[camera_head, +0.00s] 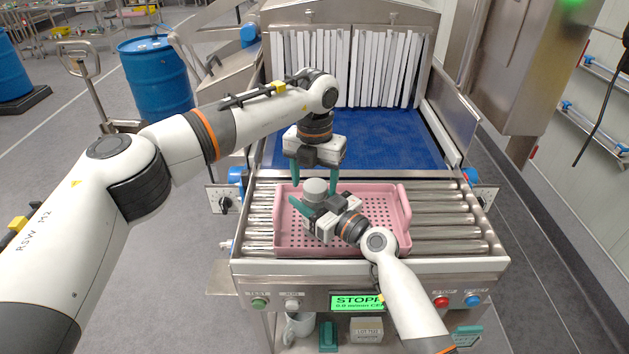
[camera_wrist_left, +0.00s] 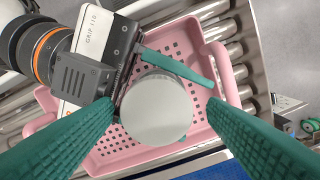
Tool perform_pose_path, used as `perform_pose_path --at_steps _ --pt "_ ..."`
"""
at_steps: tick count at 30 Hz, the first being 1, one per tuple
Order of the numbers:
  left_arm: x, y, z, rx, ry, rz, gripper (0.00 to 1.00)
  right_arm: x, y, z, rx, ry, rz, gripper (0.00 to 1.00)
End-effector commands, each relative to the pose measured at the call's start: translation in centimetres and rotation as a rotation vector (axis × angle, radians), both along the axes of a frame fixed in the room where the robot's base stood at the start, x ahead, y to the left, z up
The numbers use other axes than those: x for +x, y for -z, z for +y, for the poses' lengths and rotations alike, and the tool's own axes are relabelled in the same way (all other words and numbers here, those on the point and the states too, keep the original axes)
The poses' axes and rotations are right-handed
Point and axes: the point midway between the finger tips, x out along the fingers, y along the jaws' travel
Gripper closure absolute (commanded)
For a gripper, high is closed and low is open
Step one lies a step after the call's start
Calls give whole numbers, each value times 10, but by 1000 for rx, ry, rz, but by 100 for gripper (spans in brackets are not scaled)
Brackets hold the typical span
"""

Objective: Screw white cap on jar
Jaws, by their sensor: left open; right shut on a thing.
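A round, light grey-white jar top (camera_head: 315,186) shows above the pink tray (camera_head: 405,215). From above in the left wrist view it is a plain pale disc (camera_wrist_left: 156,110). I cannot tell cap from jar, or how the cap is seated. My right gripper (camera_head: 311,200) is shut on the jar from the side; in the left wrist view one of its green fingers (camera_wrist_left: 178,65) lies along the jar's edge. My left gripper (camera_head: 314,176) points down over the jar. Its green fingers are open, one on each side of the disc, with visible gaps.
The perforated tray sits on a roller conveyor (camera_head: 450,222). Behind are a blue belt (camera_head: 350,138) and a white strip curtain (camera_head: 345,68). A control panel with a green display (camera_head: 357,302) runs along the front. Blue drums (camera_head: 155,75) stand at the left.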

Motion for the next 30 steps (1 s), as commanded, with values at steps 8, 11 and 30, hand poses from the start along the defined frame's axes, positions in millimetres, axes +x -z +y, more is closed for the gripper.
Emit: perform_pose_path --at_steps 8,11,30 --pt "-1 -59 -3 -6 5 -4 29 -1 3 1 -2 -2 6 100" --pt "0 -79 -2 -4 3 -4 29 -1 3 0 -1 -1 6 100" --pt "0 -113 -1 -2 1 -1 29 0 2 0 -1 0 4 41"
